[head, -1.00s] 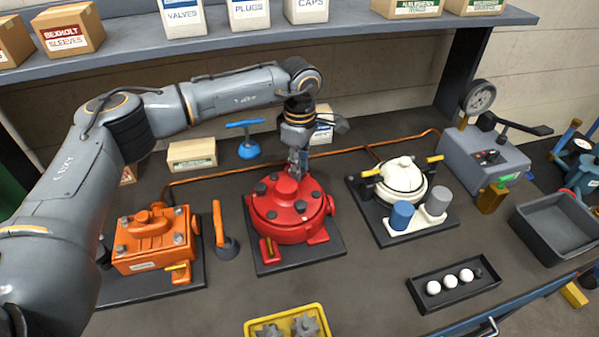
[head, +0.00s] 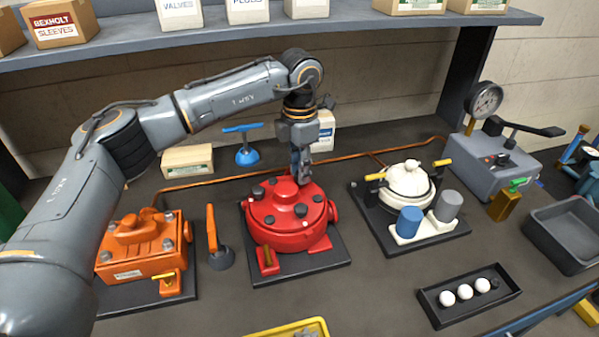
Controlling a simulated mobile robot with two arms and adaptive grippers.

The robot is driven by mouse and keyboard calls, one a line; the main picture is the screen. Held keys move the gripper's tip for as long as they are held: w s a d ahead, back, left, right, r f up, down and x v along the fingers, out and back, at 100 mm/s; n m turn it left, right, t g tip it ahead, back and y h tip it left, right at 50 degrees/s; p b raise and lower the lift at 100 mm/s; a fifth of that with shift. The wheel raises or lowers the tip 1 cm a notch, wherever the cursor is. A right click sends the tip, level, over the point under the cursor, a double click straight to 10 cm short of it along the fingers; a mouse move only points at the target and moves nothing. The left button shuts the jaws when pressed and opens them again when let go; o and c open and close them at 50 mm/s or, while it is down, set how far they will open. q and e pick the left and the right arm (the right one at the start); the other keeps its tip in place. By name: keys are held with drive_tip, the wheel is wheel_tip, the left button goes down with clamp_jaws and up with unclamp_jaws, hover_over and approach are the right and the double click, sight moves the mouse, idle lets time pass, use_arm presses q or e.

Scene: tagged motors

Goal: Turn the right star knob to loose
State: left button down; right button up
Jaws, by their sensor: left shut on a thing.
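The red motor (head: 290,240) stands on a dark base plate in the middle of the bench, with several small dark knobs on its round lid. My left gripper (head: 302,179) reaches down from above to the back of this lid. It is shut on what seems to be a star knob there. The fingers hide the held part, so its shape and turn angle cannot be made out. A dark knob (head: 300,210) shows free in front of the fingers, and another (head: 318,198) to their right. My right gripper is out of view.
An orange motor (head: 140,255) and an upright orange-handled tool (head: 213,240) stand to the left. A cream motor (head: 408,180) with blue and grey cylinders stands to the right. A blue T-handled tool (head: 245,150) stands behind. A black tray (head: 440,322) holds white balls.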

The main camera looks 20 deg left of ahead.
use_arm(q)
drive_tip(key=n, duration=0.2)
drive_tip(key=n+b, duration=0.2)
drive_tip(key=n, duration=0.1)
drive_tip(key=shift+s+d+f+n, duration=0.1)
drive_tip(key=shift+f+n, duration=0.2)
drive_tip(key=shift+f, duration=0.05)
drive_tip(key=n+b, duration=0.1)
drive_tip(key=n, duration=0.5)
drive_tip(key=n+b, duration=0.1)
drive_tip(key=n, duration=0.5)
drive_tip(key=shift+n+b, duration=0.3)
drive_tip(key=shift+b, duration=0.05)
drive_tip(key=n, duration=0.5)
drive_tip(key=shift+n+b, duration=0.3)
drive_tip(key=shift+b, duration=0.1)
drive_tip(key=c, duration=1.3)
unclamp_jaws()
drive_tip(key=shift+o, duration=1)
drive_tip(key=shift+r, duration=0.1)
